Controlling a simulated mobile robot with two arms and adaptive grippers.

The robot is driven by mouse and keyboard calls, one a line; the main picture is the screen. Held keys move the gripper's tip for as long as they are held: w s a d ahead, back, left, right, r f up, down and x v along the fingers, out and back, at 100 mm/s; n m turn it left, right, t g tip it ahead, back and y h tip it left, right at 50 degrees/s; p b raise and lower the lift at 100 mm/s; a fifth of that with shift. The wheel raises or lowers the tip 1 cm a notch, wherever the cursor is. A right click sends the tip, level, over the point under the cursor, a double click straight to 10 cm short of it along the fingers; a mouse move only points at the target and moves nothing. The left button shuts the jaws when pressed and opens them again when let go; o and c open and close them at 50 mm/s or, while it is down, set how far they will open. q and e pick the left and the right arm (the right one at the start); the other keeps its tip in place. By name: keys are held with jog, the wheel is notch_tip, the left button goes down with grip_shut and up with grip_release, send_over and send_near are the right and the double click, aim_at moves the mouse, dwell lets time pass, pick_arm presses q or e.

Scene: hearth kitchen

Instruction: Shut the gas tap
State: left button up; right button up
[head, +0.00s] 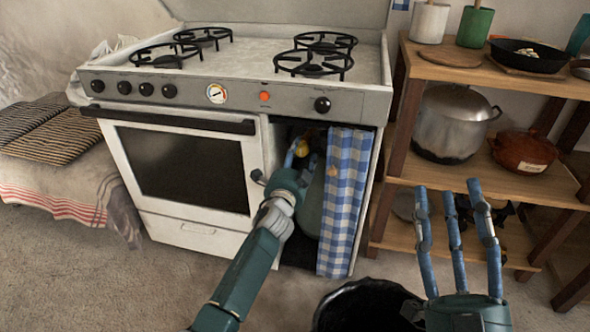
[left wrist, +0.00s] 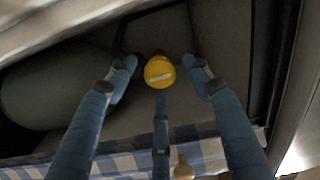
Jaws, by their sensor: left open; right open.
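The yellow gas tap (head: 302,147) shows in the open compartment right of the oven. In the left wrist view the yellow tap (left wrist: 159,72) has a pale bar across its face, lying roughly level in the picture. The grey-green gas cylinder (head: 314,208) stands in the same compartment and also fills the left of the wrist view (left wrist: 55,88). My left gripper (head: 298,156) reaches into the compartment, its fingers open and spread around the tap. Whether they touch it, I cannot tell. My right gripper (head: 454,205) is open and empty, in front of the shelf.
A blue checked curtain (head: 346,200) hangs at the compartment's right side, close to my left fingers. The white stove (head: 190,221) stands left of the opening. A wooden shelf (head: 546,192) with a pot (head: 452,120) stands right. A dark round container (head: 365,300) is at the bottom.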

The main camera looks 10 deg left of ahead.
pick_arm(q)
jog(key=s, duration=1)
jog(key=shift+s+d, duration=0.15)
jog(key=shift+s, duration=0.25)
jog(key=shift+f, duration=0.1)
